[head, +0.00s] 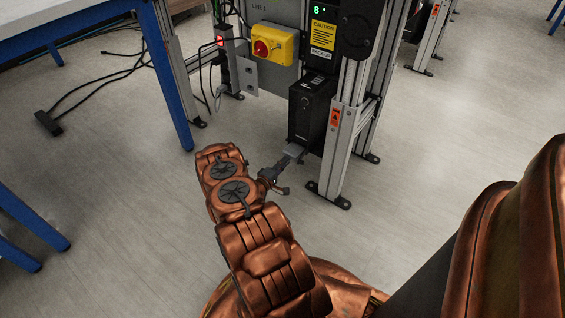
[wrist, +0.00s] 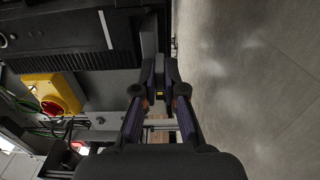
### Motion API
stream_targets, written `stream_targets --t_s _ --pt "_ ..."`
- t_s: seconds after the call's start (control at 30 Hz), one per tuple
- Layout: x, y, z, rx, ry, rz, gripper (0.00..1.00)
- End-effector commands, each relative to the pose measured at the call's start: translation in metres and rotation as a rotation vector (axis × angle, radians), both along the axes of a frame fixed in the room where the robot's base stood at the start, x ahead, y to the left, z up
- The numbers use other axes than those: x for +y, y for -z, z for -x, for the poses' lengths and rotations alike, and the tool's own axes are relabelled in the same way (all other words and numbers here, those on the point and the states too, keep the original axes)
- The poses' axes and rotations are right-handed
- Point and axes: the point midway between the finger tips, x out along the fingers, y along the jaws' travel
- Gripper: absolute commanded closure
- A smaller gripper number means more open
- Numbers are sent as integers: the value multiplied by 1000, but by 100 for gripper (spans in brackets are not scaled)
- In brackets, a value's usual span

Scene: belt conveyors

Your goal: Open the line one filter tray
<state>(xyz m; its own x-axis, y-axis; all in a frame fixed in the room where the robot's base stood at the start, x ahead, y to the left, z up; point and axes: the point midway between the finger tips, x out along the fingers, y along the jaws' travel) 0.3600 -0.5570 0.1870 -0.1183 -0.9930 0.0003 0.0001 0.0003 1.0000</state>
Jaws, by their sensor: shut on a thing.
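The line one filter unit is a black box (head: 311,108) low on the conveyor frame, under a panel marked LINE 1. A grey piece (head: 294,150) sticks out at its lower front; it looks like the tray's handle. My gripper (head: 286,160) reaches it from the front left and is shut on it. In the wrist view my gripper's two fingers (wrist: 160,78) are close together at the end of a grey bar (wrist: 149,36), beside the black box (wrist: 60,28). The fingers hide the gripped part, and I cannot tell how far the tray is out.
A yellow switch box with a red knob (head: 272,44) is mounted left of the unit. An aluminium post (head: 342,138) with a foot stands close on the right. A blue-legged table (head: 168,75) is at the left, with cables on the floor. The floor in front is clear.

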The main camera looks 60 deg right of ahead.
Motion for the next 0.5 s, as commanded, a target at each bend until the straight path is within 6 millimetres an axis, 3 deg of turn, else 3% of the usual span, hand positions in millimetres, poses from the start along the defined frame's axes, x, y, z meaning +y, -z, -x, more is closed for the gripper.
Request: stream_targets --t_s 0.27,0.5 --pt "0 0 -2 -1 -3 0 65" --pt "0 0 -1 0 -2 0 65"
